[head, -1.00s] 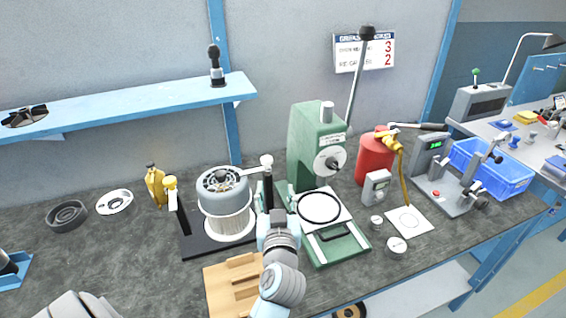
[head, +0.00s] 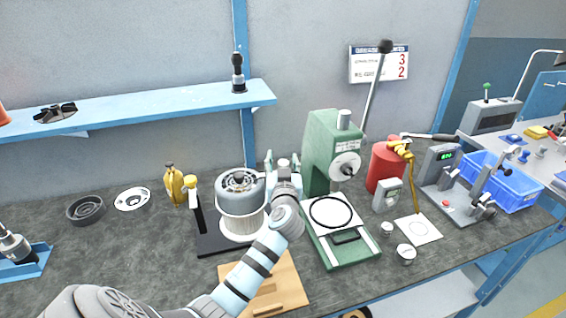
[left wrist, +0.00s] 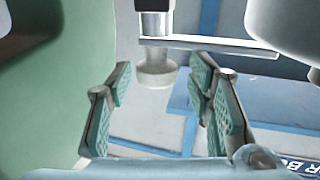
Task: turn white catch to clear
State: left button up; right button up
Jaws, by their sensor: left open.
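The white catch shows in the left wrist view as a pale round knob (left wrist: 157,74) under a metal stem, with a flat bar beside it. In the head view my left gripper (head: 283,164) is at the right post of the black motor fixture (head: 207,246) and hides most of the catch. The gripper is open. In the wrist view its green-padded fingers (left wrist: 157,105) stand on either side of the knob, with gaps to both. The grey motor (head: 240,190) sits in the fixture. My right gripper is out of view.
A green press (head: 330,150) stands close to the right of my left gripper. A wooden block (head: 285,285) lies below my forearm. A yellow bottle (head: 174,187) and a red canister (head: 384,168) stand farther off. The bench's left front is mostly clear.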

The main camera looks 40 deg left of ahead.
pick_arm(q)
jog(key=shift+c, duration=1.2)
jog(key=shift+w+f, duration=0.15)
jog(key=shift+w, duration=0.05)
grip_shut()
jog(key=shift+m+t+h, duration=0.3)
jog(key=shift+h, duration=0.1)
jog(key=m+t+h+p, duration=0.2)
jog(key=m+h, duration=0.1)
jog(key=h, duration=0.1)
jog(key=shift+m+t+h+p, duration=0.6)
jog(key=shift+m+h, duration=0.5)
jog(key=shift+h, duration=0.6)
